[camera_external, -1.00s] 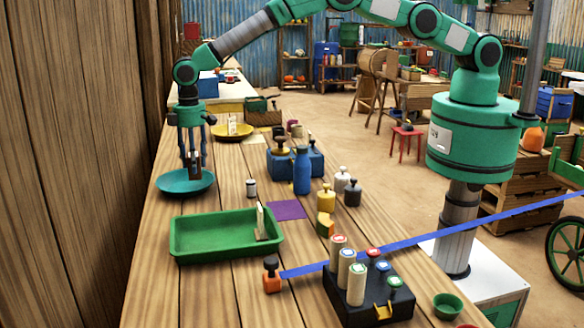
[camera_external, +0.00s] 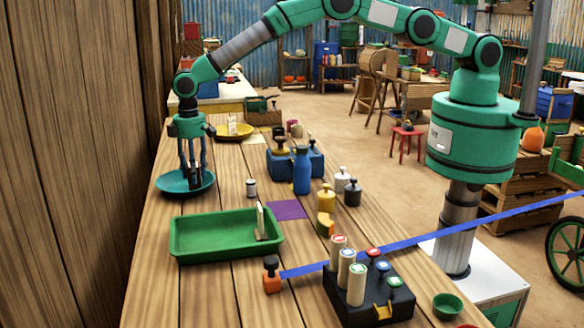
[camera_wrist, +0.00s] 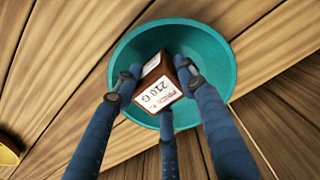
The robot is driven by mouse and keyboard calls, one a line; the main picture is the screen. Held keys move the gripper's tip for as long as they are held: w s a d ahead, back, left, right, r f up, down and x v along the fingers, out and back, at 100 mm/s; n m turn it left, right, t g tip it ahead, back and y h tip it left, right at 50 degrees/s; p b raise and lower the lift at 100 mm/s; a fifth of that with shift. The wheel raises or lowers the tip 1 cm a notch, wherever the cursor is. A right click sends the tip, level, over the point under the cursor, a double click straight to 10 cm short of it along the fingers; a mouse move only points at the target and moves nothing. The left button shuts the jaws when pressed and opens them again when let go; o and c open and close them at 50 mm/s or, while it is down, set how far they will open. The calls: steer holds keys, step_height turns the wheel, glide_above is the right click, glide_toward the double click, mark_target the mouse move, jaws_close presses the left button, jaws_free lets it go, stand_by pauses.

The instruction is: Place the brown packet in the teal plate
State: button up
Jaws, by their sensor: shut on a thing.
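The teal plate (camera_external: 205,184) lies on the wooden table at the left, and it fills the middle of the wrist view (camera_wrist: 215,55). My gripper (camera_external: 194,180) points down over the plate, with its fingertips low inside the rim. In the wrist view my gripper (camera_wrist: 160,90) has its blue fingers closed around the brown packet (camera_wrist: 178,72), which has a white label reading 210 G. The packet is over the inside of the plate. I cannot tell whether its underside touches the plate. In the external view the fingers largely hide the packet.
A green tray (camera_external: 190,251) stands in front of the plate. A yellow plate (camera_external: 245,131) lies behind it. A small white-and-black weight (camera_external: 251,188), a blue bottle (camera_external: 301,172) and a purple square (camera_external: 287,210) are to the right. A wooden wall (camera_external: 60,160) runs close on the left.

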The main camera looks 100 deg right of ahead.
steer(key=shift+f, duration=0.15)
steer(key=o, duration=1.3)
step_height(320, 180, up, 12)
steer(key=shift+r, duration=0.15)
steer(key=shift+r, duration=0.1)
stand_by(0.5)
